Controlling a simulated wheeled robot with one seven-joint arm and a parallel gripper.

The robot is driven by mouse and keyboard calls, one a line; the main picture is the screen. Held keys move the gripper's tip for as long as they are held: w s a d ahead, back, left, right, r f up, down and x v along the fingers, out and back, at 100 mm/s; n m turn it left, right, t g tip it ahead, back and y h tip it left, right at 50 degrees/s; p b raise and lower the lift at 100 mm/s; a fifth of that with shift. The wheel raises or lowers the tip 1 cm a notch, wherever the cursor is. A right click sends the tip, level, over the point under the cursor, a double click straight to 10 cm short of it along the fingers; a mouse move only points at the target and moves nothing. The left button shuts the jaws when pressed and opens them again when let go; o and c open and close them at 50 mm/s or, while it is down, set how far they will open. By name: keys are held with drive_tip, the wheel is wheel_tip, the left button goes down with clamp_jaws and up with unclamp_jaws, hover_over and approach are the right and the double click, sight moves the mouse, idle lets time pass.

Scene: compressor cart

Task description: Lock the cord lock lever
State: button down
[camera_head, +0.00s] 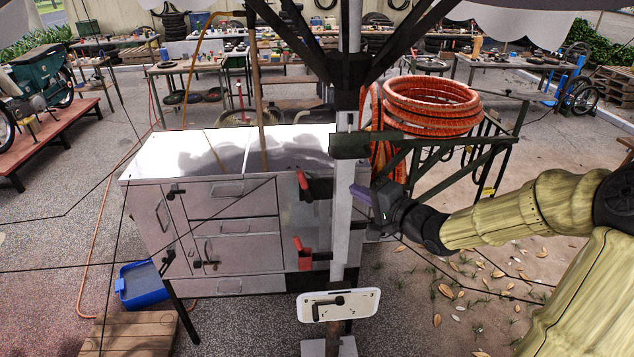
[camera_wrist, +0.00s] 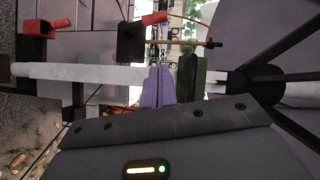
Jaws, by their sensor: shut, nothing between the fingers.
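My gripper (camera_head: 364,198) is shut and empty, its purple fingers against or just in front of the pale upright post (camera_head: 342,225). In the wrist view the closed fingertips (camera_wrist: 161,70) overlap the post (camera_wrist: 85,73). On the post's left are two dark fittings: an upper one with a slanted red lever (camera_head: 303,184) and a lower one with a red piece (camera_head: 303,252). Both show in the wrist view, the upper lever (camera_wrist: 153,19) and the lower piece (camera_wrist: 42,28). A black lever (camera_head: 325,302) lies roughly level on a white plate below. I cannot tell which is the cord lock lever.
A grey cabinet (camera_head: 228,230) stands left of and behind the post. A dark green bracket (camera_head: 365,143) crosses the post above my gripper, with orange hose coils (camera_head: 432,105) behind it. Dark canopy struts (camera_head: 290,45) spread overhead. Open floor lies below right.

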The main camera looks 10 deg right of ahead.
sight(304, 183)
drive_tip(key=x, duration=0.4)
drive_tip(key=s+a+p+x, duration=0.1)
drive_tip(key=x, duration=0.3)
drive_tip(key=a+f+p+x, duration=0.1)
drive_tip(key=x, duration=0.3)
drive_tip(key=shift+s+a, duration=0.2)
drive_tip(key=shift+r, duration=0.1)
drive_tip(key=shift+a, duration=0.15)
